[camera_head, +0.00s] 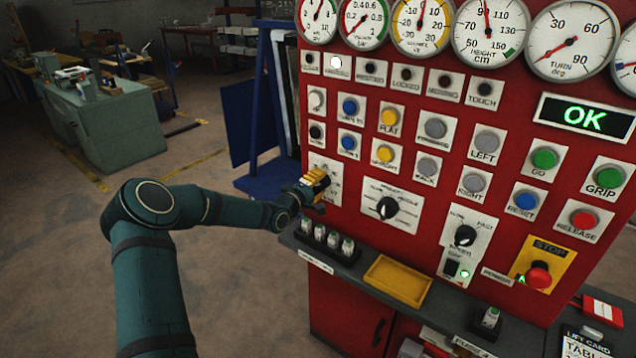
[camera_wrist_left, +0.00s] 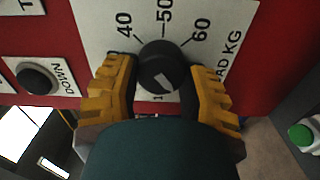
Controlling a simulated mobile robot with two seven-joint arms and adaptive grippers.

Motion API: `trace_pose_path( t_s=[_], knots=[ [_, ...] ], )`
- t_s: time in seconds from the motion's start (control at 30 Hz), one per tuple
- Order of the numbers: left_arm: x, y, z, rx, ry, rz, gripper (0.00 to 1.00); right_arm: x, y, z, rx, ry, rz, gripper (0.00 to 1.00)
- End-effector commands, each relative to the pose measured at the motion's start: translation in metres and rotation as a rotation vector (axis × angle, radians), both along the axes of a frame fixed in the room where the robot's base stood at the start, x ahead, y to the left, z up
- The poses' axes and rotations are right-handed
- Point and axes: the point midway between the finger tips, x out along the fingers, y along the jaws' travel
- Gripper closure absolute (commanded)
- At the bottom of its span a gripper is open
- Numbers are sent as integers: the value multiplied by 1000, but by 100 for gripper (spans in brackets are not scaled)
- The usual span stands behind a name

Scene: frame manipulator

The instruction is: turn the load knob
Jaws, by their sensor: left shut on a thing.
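The load knob (camera_wrist_left: 164,70) is a round black knob with a light pointer mark on a white plate labelled "AD KG". Numbers 40, 50 and 60 show around it in the left wrist view. My left gripper (camera_wrist_left: 163,85) has its yellow fingers on both sides of the knob and is shut on it. In the head view my left gripper (camera_head: 314,184) is at the lower left of the red panel, and it hides most of the knob there. The pointer mark's exact reading is hard to tell. My right gripper is not in view.
The red panel (camera_head: 345,105) carries gauges, coloured buttons and two other black knobs (camera_head: 387,207) to the right. A green "OK" display (camera_head: 583,116) is lit. A shelf below holds several small green-topped items (camera_head: 333,240) and a yellow tray (camera_head: 398,281). A red stop button (camera_head: 538,275) is at lower right.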

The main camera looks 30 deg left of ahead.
Motion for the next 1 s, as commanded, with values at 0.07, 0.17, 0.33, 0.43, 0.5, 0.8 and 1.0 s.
trace_pose_path(
  t_s=[0.07,0.17,0.33,0.43,0.5,0.8,1.0],
  knots=[
    [0,0,2,-32,-1,1,92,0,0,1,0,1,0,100],
    [1,0,2,-62,1,1,92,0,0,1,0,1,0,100],
    [1,0,2,-90,4,1,92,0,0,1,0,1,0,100],
    [1,0,2,-95,4,1,92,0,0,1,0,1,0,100],
    [1,0,2,-97,5,1,92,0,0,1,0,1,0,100],
    [1,0,2,-96,3,1,39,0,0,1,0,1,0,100],
    [0,0,1,-96,6,0,22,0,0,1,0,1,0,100]
  ],
)
